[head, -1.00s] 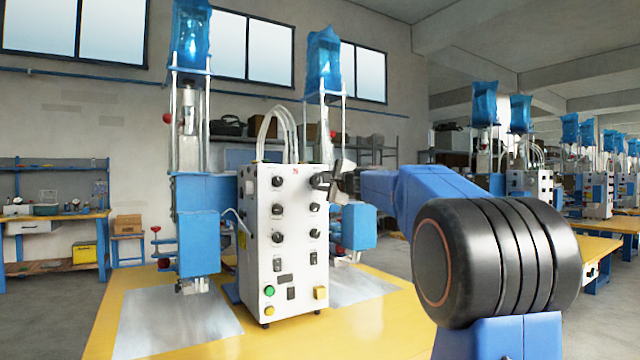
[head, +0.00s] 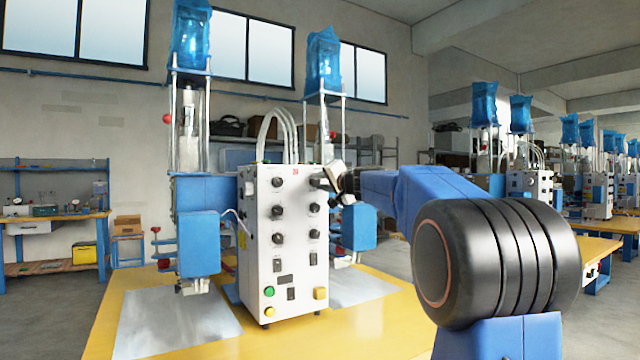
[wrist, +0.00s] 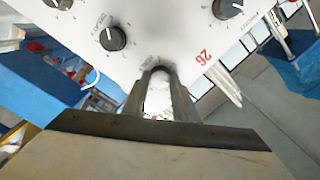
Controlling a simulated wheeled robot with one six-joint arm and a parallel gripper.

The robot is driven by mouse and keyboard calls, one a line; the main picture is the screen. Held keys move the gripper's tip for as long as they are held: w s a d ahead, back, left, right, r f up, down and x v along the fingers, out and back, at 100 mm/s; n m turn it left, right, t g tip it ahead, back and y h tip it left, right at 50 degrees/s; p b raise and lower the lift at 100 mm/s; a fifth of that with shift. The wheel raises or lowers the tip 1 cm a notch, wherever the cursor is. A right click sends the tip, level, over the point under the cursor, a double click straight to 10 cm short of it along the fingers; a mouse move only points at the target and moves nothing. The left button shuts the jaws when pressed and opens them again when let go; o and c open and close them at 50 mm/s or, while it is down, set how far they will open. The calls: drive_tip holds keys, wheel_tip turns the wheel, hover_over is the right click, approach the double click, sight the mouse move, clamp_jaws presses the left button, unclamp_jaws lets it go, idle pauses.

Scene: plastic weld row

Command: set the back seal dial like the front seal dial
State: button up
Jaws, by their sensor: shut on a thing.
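The white control box (head: 285,240) stands on the yellow table with two columns of black dials. My gripper (head: 324,183) is at the top of its right column, shut on the upper right dial. The jaws mostly hide that dial, so I cannot read its setting. In the wrist view my gripper (wrist: 158,72) points at the panel, which appears upside down, beside a red "26". Another dial (wrist: 113,38) and a further dial (wrist: 227,8) show white marks. The small labels are not legible, so I cannot tell which dials are front seal and back seal.
A blue press head (head: 199,240) hangs left of the box, and another (head: 358,227) is behind it to the right. Green and yellow buttons sit low on the panel. The yellow table (head: 370,325) is clear in front of the box.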

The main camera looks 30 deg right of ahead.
drive_tip(key=shift+f+n, duration=0.1)
drive_tip(key=shift+n, duration=0.5)
drive_tip(key=o, duration=1)
drive_tip(key=shift+o, duration=0.2)
drive_tip(key=s, duration=1.7)
drive_tip(key=shift+s+d, duration=0.2)
drive_tip(key=shift+d, duration=0.1)
